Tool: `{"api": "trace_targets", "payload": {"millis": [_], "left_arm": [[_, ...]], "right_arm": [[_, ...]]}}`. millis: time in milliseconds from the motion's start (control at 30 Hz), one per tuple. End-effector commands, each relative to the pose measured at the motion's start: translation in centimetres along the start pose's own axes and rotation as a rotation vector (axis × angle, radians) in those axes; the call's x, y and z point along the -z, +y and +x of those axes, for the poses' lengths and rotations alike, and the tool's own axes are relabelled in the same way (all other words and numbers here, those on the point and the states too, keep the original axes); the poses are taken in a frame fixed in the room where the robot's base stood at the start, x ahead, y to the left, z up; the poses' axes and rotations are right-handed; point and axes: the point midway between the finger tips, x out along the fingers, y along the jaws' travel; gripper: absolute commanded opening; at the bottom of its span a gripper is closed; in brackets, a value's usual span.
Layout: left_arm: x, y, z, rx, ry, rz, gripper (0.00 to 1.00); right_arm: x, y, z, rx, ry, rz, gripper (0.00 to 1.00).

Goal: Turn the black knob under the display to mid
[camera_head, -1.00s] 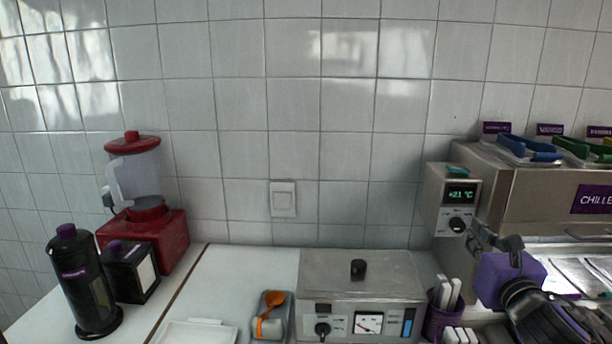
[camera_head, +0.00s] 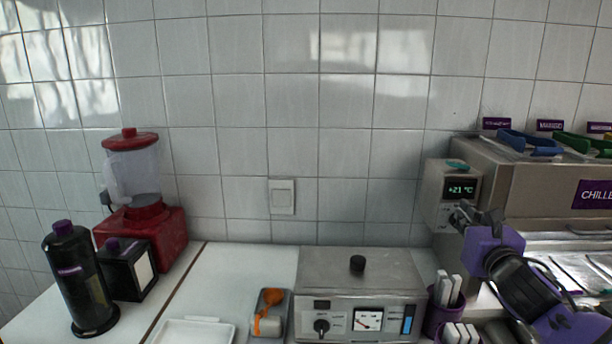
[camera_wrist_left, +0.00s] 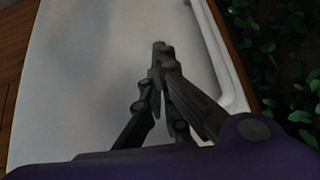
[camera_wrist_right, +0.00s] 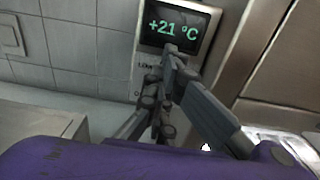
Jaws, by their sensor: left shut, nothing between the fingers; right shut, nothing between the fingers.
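The control box (camera_head: 435,190) stands against the wall beside the steel chiller, with a lit display (camera_head: 461,187) reading +21 °C. The black knob under the display is covered by my right gripper (camera_head: 462,215) in the head view, and I cannot pick it out. In the right wrist view the display (camera_wrist_right: 172,27) is just beyond the shut, empty fingers (camera_wrist_right: 168,52), which hide the area under it. Whether they touch the knob I cannot tell. My left gripper (camera_wrist_left: 160,48) is shut and empty above a white surface, outside the head view.
A steel warmer (camera_head: 335,268) with its own black knob and dial stands in front. A purple cup (camera_head: 434,318) with white handles is close below my right arm. The chiller (camera_head: 560,180) borders it on the right. A red blender (camera_head: 140,235) stands far left.

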Motion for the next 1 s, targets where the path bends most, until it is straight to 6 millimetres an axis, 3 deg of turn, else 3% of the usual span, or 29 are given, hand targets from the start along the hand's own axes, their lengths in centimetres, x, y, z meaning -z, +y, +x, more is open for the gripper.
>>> {"api": "trace_targets", "payload": {"millis": [1000], "left_arm": [[0.31,-0.08,-0.30,0.001,0.002,0.000,0.00]], "right_arm": [[0.39,-0.31,0.08,-0.001,0.001,0.001,0.00]]}}
